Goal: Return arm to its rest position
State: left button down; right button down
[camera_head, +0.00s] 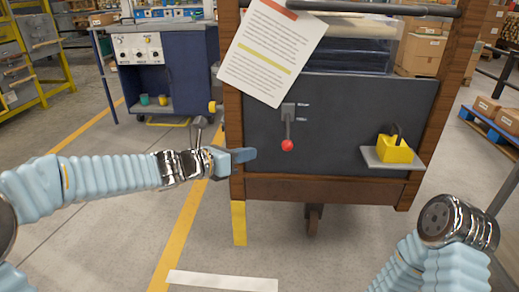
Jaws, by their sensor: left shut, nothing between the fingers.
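My left arm (95,182) reaches in from the left, stretched out roughly level, with a pale blue ribbed sleeve and a chrome wrist. My left gripper (242,155) is shut and empty, in front of the left wooden post of the cart. The red-knobbed lever (287,145) on the cart's dark panel (335,125) hangs down to the right of the gripper, apart from it. My right arm (440,262) shows at the lower right, with a chrome joint at its top. Its gripper is not in view.
A yellow padlock-shaped block (395,150) sits on a small grey shelf (385,163) at the panel's right. A paper sheet (270,52) hangs at the cart's upper left. A blue workbench (165,70) stands behind. The floor (105,240) below my left arm is clear.

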pick_arm(q)
jog(key=s+a+f+m+g+y+p, duration=0.1)
jog(key=s+f+m+g+y+p, duration=0.15)
jog(key=f, duration=0.55)
jog(key=s+a+f+m+g+y+p, duration=0.1)
jog(key=s+a+f+m+g, duration=0.1)
jog(key=s+f+m, duration=0.35)
jog(key=s+a+f+m+g+y+p, duration=0.1)
jog(key=s+f+m+g+p, duration=0.1)
jog(key=f, duration=0.7)
jog(key=s+f+m+g+y+p, duration=0.2)
jog(key=s+f+m+g+p, duration=0.1)
jog(key=s+f+m, duration=1.1)
jog(key=s+m+p, duration=0.1)
jog(key=s+m, duration=0.1)
jog(key=m, duration=0.1)
jog(key=shift+s+d+f+m, duration=0.2)
jog(key=shift+s+m, duration=0.1)
jog(key=shift+s, duration=0.1)
